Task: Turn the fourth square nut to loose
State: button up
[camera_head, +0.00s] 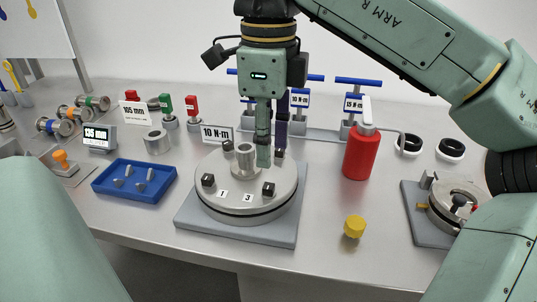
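A round metal plate (240,210) stands on a square grey base (190,225) on the bench. Dark square nuts sit around its rim: front left (208,181), front right (268,189), back left (228,147) and back right (280,154). White tags "1" (222,195) and "3" (248,198) lie near the front nuts; no tag "4" shows, so I cannot tell which nut is fourth by number. A metal post (245,160) rises in the middle. My gripper (264,158) points down between the post and the back right nut. Its fingers overlap in this view; contact is unclear.
A "10 N·m" sign (217,134) and blue T-handle tools (358,82) stand behind. A red bottle (361,152) and yellow knob (354,227) are to the right. A blue tray (134,181) is left. A clamp fixture (425,225) is far right.

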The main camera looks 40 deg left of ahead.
aim_at(227, 145)
jog(key=k, duration=1)
